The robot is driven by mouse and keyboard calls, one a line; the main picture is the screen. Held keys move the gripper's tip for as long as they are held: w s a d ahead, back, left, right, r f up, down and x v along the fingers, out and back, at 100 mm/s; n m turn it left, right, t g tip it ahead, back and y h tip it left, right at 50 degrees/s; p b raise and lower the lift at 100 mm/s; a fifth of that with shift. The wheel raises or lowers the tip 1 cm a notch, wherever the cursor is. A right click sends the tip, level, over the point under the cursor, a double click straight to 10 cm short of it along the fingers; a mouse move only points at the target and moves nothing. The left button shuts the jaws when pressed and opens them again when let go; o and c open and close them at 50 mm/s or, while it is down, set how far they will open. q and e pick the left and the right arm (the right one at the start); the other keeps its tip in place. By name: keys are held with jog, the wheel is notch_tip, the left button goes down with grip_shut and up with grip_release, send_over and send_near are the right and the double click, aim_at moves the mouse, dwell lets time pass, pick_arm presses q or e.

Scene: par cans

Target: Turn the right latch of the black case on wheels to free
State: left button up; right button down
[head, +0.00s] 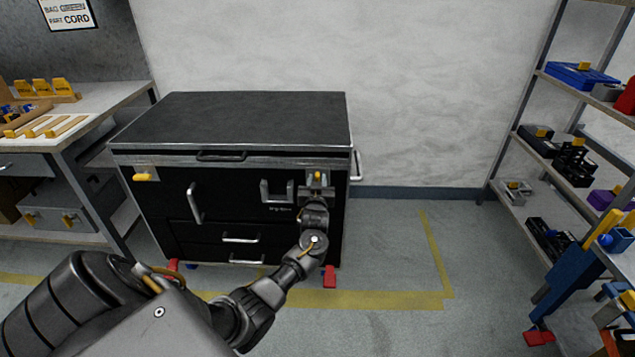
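The black case on wheels (230,120) stands against the wall, with its lid down. Its left latch (142,177) is a yellow handle lying sideways near the upper left of the front. Its right latch (318,175) is a small bit of yellow showing near the upper right; most of it is hidden by my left gripper. My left gripper (318,181) is up at the case front, with its fingertips on either side of the right latch. I cannot tell whether the fingers are closed on it. My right gripper is not in view.
The case front has metal handles, including a drawer handle (240,238), and red wheel parts (330,277) below. A workbench (95,105) stands on the left and a shelf rack (548,135) on the right. Floor right of the case is clear, with yellow tape (435,255). A blue cart (565,270) stands lower right.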

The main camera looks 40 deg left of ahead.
pick_arm(q)
grip_shut()
jog(key=shift+n, duration=0.3)
jog(key=n, duration=0.3)
jog(key=shift+s+a, duration=0.15)
jog(key=shift+a, duration=0.05)
jog(key=n, duration=0.4)
jog(key=f+n, duration=0.1)
jog(key=n, duration=0.4)
jog(key=n+b, duration=0.1)
jog(key=n, duration=0.4)
jog(key=shift+s+a+f, duration=0.25)
jog(key=shift+s+a, duration=0.05)
jog(key=shift+a, duration=0.1)
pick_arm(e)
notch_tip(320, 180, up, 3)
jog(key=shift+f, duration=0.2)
pick_arm(q)
jog(key=shift+n, duration=0.3)
